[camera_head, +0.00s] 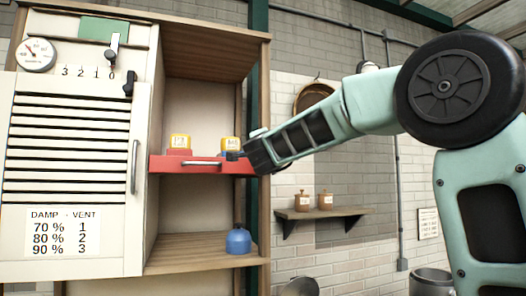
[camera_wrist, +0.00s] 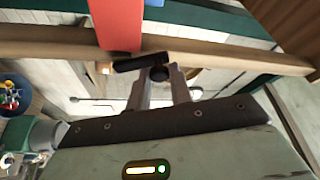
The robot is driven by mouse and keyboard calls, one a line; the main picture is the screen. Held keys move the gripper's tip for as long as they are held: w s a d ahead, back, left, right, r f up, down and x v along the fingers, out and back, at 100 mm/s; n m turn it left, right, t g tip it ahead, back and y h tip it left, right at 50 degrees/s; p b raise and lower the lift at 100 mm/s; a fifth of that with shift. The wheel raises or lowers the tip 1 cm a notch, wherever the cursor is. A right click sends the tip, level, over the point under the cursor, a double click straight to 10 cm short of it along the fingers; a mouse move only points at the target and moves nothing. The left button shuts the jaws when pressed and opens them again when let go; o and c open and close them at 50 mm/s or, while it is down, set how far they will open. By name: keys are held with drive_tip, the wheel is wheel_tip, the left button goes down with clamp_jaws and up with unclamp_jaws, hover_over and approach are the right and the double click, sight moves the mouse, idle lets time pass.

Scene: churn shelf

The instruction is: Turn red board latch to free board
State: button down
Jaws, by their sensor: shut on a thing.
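The red board (camera_head: 205,166) lies level across the shelf opening, with a pale bar handle on its front edge. Its end also shows in the wrist view (camera_wrist: 118,25). The black latch (camera_wrist: 138,62) is a short bar lying across the wooden post in front of the red board's end. A round dark knob sits by its right end. My gripper (camera_wrist: 159,76) is shut on the latch, with one finger on each side of the knob. In the head view my gripper (camera_head: 252,158) is at the board's right end and hides much of the latch.
A blue bottle (camera_head: 238,240) stands on the lower shelf. A louvred panel (camera_head: 66,150) with a dial gauge and slider is at left. A wall shelf (camera_head: 322,212) with two small jars is at right.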

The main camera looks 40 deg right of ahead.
drive_tip(key=shift+s+d+r+m+g+y+p, duration=0.1)
drive_tip(key=shift+d+m+g+p, duration=0.25)
drive_tip(key=shift+m, duration=0.4)
drive_tip(key=shift+s+d+r+m+g+y+p, duration=0.1)
drive_tip(key=shift+d+m+g+p, duration=0.25)
drive_tip(key=shift+m, duration=0.45)
drive_tip(key=shift+s+d+r+m+g+y+p, duration=0.1)
drive_tip(key=shift+d+m+g+p, duration=0.25)
drive_tip(key=shift+m, duration=0.4)
drive_tip(key=c, duration=1.3)
unclamp_jaws()
drive_tip(key=b+v, duration=0.5)
drive_tip(key=v, duration=1.2)
drive_tip(key=shift+s, duration=0.25)
